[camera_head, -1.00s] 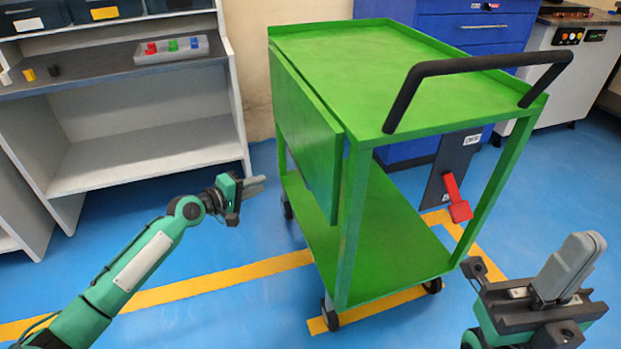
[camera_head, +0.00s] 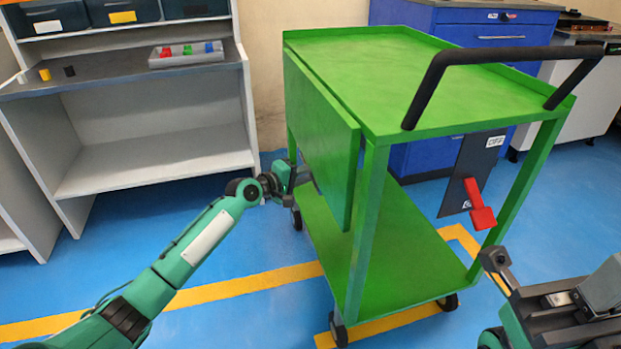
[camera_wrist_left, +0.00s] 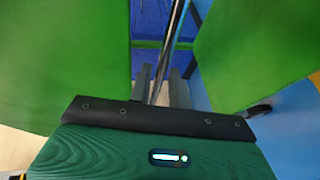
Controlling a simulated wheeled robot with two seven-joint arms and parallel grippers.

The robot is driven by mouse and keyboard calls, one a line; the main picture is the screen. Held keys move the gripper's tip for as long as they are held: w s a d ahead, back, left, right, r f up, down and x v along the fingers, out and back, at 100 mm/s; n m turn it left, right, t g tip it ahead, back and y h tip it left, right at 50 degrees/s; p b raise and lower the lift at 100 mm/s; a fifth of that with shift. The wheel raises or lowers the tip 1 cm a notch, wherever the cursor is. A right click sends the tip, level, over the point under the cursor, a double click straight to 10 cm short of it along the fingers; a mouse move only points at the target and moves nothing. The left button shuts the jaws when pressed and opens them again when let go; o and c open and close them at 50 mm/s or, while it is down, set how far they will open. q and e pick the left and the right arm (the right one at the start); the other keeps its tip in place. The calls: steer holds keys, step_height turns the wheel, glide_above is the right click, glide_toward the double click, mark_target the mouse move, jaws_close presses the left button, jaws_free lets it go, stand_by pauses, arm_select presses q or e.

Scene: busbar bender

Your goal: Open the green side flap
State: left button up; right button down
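The green side flap (camera_head: 322,135) hangs down from the left edge of the green cart's top (camera_head: 425,75). My left gripper (camera_head: 308,181) is at the flap's lower far part, its fingertips partly hidden behind the flap. A green panel, apparently the flap (camera_wrist_left: 75,60), fills the left there; another green surface is at right. Whether the gripper touches the flap cannot be told.
The cart has a lower shelf (camera_head: 400,255), a black handle (camera_head: 500,55) and a red lever (camera_head: 480,205) on a dark plate. A grey shelf unit (camera_head: 150,150) stands at left. A blue cabinet (camera_head: 430,155) is behind the cart. Blue floor lies open in front.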

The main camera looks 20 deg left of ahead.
arm_select(q)
steer(key=shift+x, duration=0.85)
jaws_close()
